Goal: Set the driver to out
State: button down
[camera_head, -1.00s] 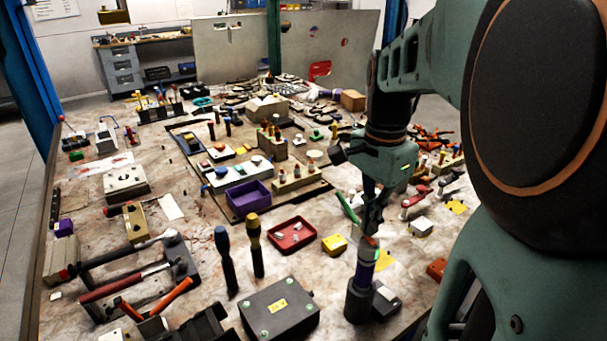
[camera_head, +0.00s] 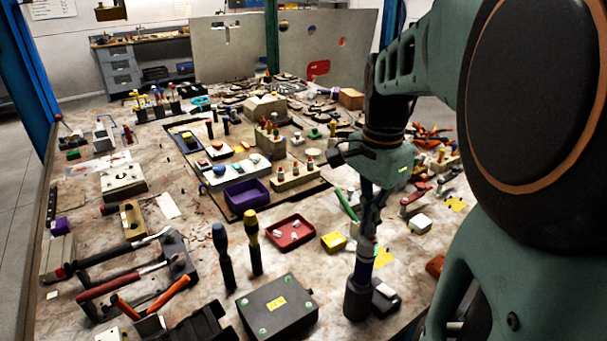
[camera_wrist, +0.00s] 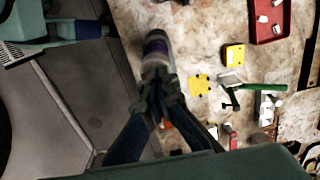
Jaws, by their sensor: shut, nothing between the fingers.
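A driver-like upright tool (camera_head: 361,270) stands at the front right of the table, with a purple band below a pale upper part. Its lower end is in a dark round base (camera_head: 357,301). It also shows in the wrist view (camera_wrist: 155,46), where the purple band is visible. My gripper (camera_head: 370,222) points down at its top end. In the wrist view my gripper's fingers (camera_wrist: 160,92) are together at the near end of the tool, with nothing seen gripped. I cannot tell whether they touch it. I cannot read any setting mark on the tool.
A dark box with a yellow label (camera_head: 278,309) stands left of the tool. A red tray (camera_head: 290,235), a yellow block (camera_head: 333,242) and a green-handled tool (camera_head: 347,206) lie behind it. The table's edge is close on the right.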

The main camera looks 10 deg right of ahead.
notch_tip(320, 180, up, 7)
jog(key=p, duration=0.6)
jog(key=shift+f, duration=0.1)
dwell(0.3)
